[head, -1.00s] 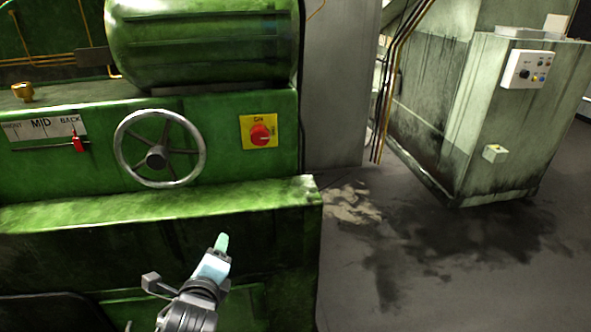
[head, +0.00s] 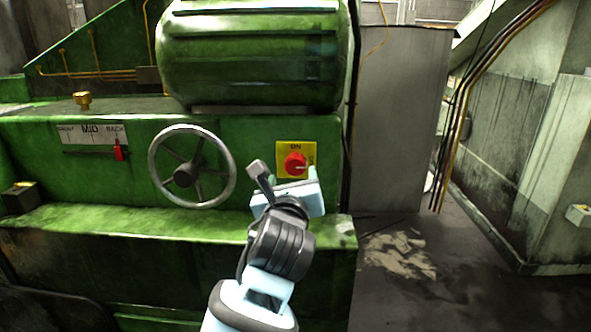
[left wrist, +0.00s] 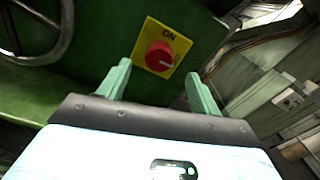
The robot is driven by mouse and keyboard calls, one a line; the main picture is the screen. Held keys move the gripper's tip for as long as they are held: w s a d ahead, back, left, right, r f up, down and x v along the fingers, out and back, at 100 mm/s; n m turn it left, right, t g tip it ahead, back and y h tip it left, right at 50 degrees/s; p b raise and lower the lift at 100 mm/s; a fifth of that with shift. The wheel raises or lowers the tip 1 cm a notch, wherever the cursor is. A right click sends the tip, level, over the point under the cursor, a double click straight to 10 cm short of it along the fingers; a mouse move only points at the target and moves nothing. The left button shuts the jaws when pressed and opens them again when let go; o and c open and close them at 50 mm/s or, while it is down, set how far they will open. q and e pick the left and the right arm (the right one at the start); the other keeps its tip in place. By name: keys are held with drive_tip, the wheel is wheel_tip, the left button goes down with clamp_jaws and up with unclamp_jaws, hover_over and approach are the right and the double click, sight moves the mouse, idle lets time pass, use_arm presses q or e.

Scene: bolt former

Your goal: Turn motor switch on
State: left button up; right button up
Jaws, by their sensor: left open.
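The motor switch is a red rotary knob (head: 295,163) on a yellow plate (head: 284,149) marked ON, on the green machine's front. In the left wrist view the knob (left wrist: 159,57) sits ahead, between the lines of the two fingers, with its pale mark pointing right. My left gripper (head: 293,181) is open and empty, just below and in front of the switch in the head view. Its green fingers (left wrist: 158,74) are spread apart and appear short of the knob, not touching it. The gripper hides the plate's lower edge in the head view. My right gripper is not in view.
A spoked handwheel (head: 192,166) is left of the switch. A red lever (head: 118,150) sits at BACK on a labelled scale further left. A green ledge (head: 150,222) juts out below them. A grey panel (head: 400,120) stands right of the machine, with open floor before it.

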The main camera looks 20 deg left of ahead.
sight(294, 165)
use_arm(q)
drive_tip(key=x, duration=0.3)
drive_tip(key=shift+w+a+f, duration=0.1)
drive_tip(key=shift+w, duration=0.3)
drive_tip(key=shift+b+x, duration=0.35)
drive_tip(key=shift+x, duration=0.65)
drive_tip(key=shift+c, duration=0.4)
